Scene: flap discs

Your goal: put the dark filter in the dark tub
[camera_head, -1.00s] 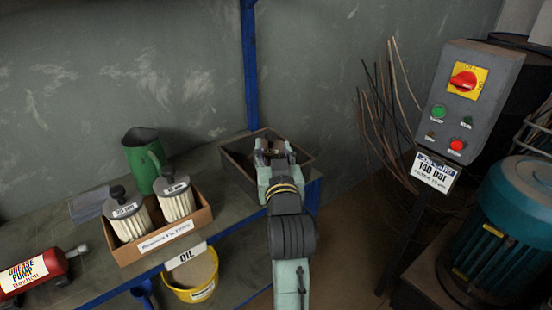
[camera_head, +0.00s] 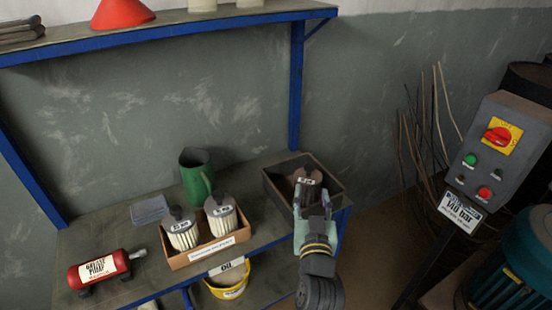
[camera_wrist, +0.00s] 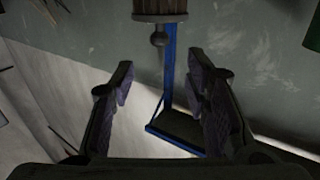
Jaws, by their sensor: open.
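The dark tub (camera_head: 276,192) stands at the right end of the workbench. The dark filter (camera_head: 309,176), brownish with a pale label on its cap, shows inside the tub's outline. It looks about upright; its base is hidden. My gripper (camera_head: 314,197) is open at the tub's near side, just in front of the filter. In the wrist view the filter (camera_wrist: 160,15) is at the top edge, its knob pointing towards my open gripper (camera_wrist: 160,78). The fingers are apart from it and nothing is between them.
A cardboard box (camera_head: 196,258) with two pale filters, a green jug (camera_head: 196,178) and a red grease pump (camera_head: 100,268) are to the left. A yellow bucket (camera_head: 228,286) is below. A blue post (camera_head: 296,90) rises behind the tub. A control box (camera_head: 493,150) stands right.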

